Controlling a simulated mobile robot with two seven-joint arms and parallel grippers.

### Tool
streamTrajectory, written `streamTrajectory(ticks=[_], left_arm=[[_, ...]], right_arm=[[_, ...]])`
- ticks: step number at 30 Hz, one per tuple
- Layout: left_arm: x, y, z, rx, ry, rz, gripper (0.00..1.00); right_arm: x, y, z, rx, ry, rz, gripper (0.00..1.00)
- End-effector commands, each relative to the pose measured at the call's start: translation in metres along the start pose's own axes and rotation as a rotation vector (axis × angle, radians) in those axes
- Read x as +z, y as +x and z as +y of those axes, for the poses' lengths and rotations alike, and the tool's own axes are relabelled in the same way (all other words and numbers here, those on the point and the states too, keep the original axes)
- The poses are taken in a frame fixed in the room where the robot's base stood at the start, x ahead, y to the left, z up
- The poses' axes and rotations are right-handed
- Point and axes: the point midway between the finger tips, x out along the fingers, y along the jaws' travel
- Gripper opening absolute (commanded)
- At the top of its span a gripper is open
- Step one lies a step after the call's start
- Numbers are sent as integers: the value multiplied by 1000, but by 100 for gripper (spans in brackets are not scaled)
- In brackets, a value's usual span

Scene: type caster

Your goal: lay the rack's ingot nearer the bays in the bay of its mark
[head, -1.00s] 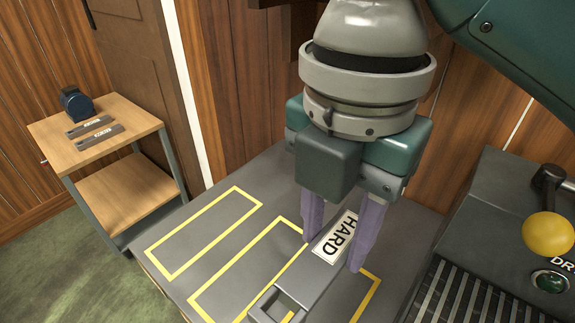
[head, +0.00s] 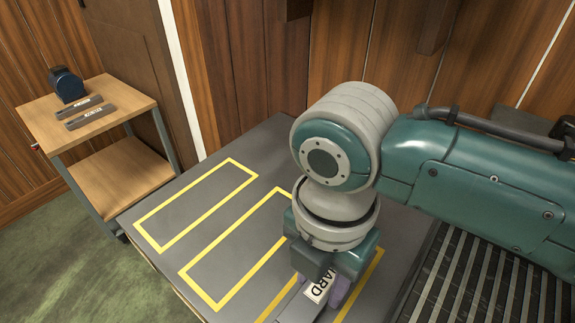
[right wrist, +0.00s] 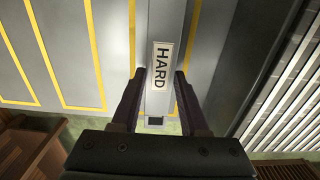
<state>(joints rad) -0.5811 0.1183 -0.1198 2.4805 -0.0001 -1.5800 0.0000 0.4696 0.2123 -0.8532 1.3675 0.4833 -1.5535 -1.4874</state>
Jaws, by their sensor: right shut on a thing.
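A grey ingot (head: 290,307) with a white label reading HARD is in my right gripper (head: 334,290). The ingot also shows in the right wrist view (right wrist: 166,22), with the gripper's fingers (right wrist: 160,88) on both sides of its label. It lies lengthwise within the yellow outline of the right-hand bay (head: 372,270). I cannot tell whether it touches the bench. The middle bay (head: 233,243) and the left bay (head: 195,204) are empty. My wrist hides part of the right-hand bay, and no bay marks are readable. My left gripper is out of view.
A wooden side table (head: 137,103) at the left holds two labelled dark bars (head: 91,117) and a dark blue object (head: 66,84). A slatted dark unit (head: 470,285) stands right of the bench, below my forearm. The bench's left part is clear.

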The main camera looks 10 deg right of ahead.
Motion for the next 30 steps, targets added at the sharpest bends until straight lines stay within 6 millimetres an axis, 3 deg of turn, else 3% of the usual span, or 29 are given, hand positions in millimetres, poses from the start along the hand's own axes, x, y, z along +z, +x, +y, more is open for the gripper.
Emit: streamTrajectory(ticks=[14,15,22,30], left_arm=[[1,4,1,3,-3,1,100],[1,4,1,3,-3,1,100],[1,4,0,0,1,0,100],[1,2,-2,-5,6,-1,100]], right_arm=[[0,10,2,6,-1,-1,0],[0,10,0,1,0,-1,49],[0,10,0,1,0,-1,74],[0,8,0,1,0,-1,74]])
